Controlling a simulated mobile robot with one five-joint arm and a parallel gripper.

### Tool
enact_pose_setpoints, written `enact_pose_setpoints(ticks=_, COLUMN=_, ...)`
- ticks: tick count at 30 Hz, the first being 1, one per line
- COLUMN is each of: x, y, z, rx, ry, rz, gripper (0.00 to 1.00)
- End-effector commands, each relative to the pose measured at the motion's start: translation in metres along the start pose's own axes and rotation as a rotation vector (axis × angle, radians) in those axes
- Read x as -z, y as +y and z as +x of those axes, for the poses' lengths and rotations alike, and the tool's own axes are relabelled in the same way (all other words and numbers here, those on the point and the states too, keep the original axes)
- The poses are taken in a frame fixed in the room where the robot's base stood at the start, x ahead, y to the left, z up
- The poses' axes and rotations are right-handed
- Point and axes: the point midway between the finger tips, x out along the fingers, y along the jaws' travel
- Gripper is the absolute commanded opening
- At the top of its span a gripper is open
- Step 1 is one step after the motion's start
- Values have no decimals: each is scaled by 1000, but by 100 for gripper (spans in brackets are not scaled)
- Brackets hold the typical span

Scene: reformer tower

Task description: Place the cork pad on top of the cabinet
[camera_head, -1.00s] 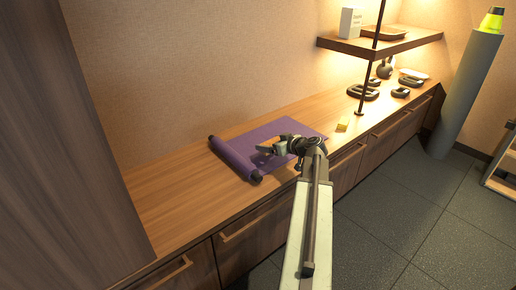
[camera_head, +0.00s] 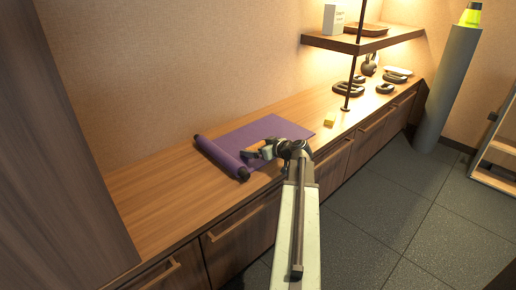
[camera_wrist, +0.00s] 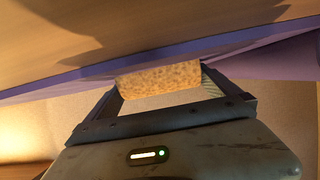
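A tan speckled cork pad (camera_wrist: 160,80) spans the gap between the two fingers of my gripper (camera_wrist: 160,95) in the wrist view. My gripper is shut on it. In the head view my gripper (camera_head: 256,151) is over the purple mat, with a small orange-tan part of the cork pad (camera_head: 253,147) showing. The long, low wooden cabinet (camera_head: 150,190) runs along the wall, its top carrying the mat. I cannot tell the exact gap between the cork pad and the mat.
The purple mat (camera_head: 270,130) is rolled at its left end. A yellow block (camera_head: 330,120) lies to its right. Dark weights (camera_head: 349,89) and a kettlebell (camera_head: 369,65) stand under a shelf (camera_head: 350,42). A tall wooden panel (camera_head: 60,140) stands left. The cabinet top left of the mat is clear.

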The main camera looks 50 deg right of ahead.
Motion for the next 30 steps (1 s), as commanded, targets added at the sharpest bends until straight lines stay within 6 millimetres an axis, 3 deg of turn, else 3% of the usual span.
enact_pose_setpoints(ticks=5, x=5, y=0, z=-14, rx=-3, ry=0, rz=1, gripper=100)
enact_pose_setpoints(ticks=12, x=7, y=0, z=-75, rx=-5, ry=0, rz=2, gripper=100)
enact_pose_setpoints(ticks=18, x=5, y=0, z=-112, rx=-4, ry=0, rz=1, gripper=100)
enact_pose_setpoints(ticks=22, x=3, y=1, z=-122, rx=-3, ry=0, rz=1, gripper=100)
enact_pose_setpoints(ticks=30, x=2, y=1, z=-122, rx=-2, ry=-1, rz=1, gripper=100)
